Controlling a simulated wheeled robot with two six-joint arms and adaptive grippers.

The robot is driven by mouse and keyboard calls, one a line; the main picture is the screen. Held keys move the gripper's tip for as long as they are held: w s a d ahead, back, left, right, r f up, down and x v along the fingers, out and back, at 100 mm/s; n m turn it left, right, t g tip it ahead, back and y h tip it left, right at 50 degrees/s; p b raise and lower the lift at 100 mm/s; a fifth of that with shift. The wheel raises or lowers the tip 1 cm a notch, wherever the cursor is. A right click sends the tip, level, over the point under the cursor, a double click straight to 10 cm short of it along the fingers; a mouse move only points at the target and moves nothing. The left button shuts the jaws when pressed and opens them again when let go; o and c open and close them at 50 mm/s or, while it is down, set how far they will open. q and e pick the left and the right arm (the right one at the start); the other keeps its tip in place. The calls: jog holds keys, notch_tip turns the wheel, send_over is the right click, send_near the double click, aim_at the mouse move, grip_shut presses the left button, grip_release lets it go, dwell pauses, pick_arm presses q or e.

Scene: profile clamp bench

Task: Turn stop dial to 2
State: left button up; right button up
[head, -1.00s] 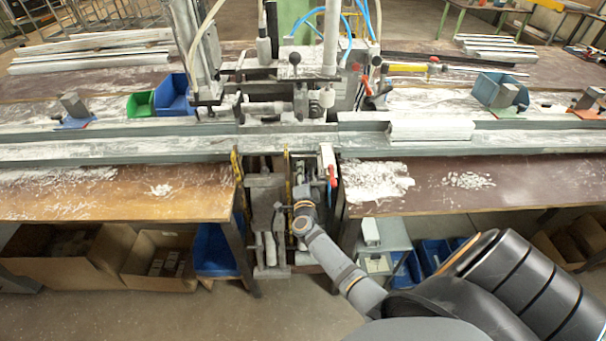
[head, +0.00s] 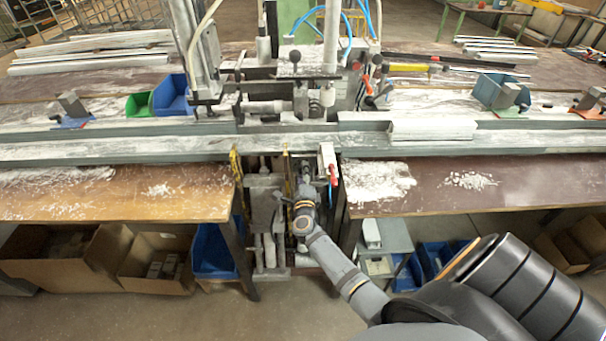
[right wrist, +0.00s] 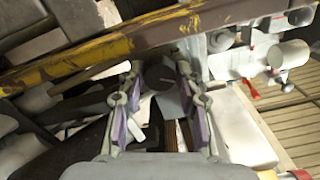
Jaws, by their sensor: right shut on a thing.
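My right gripper (head: 306,187) reaches into the gap between the two bench tops, at the machine's lower front. In the right wrist view its two fingers (right wrist: 160,108) stand on either side of a grey round knob (right wrist: 160,76), which looks like the stop dial. The gripper is shut on it. The dial's numbers and pointer cannot be read, and in the head view the gripper and wrist hide it. My left gripper is not in view.
A yellow-edged bar (right wrist: 105,48) crosses close above the fingers in the right wrist view. A red handle (head: 333,175) hangs just right of the gripper. The bench tops (head: 450,200) flank the gap, with bins and cardboard boxes (head: 65,255) below.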

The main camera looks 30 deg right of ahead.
dwell(0.4)
jog(key=o, duration=0.9)
jog(key=v, duration=1.2)
jog(key=shift+s, duration=0.1)
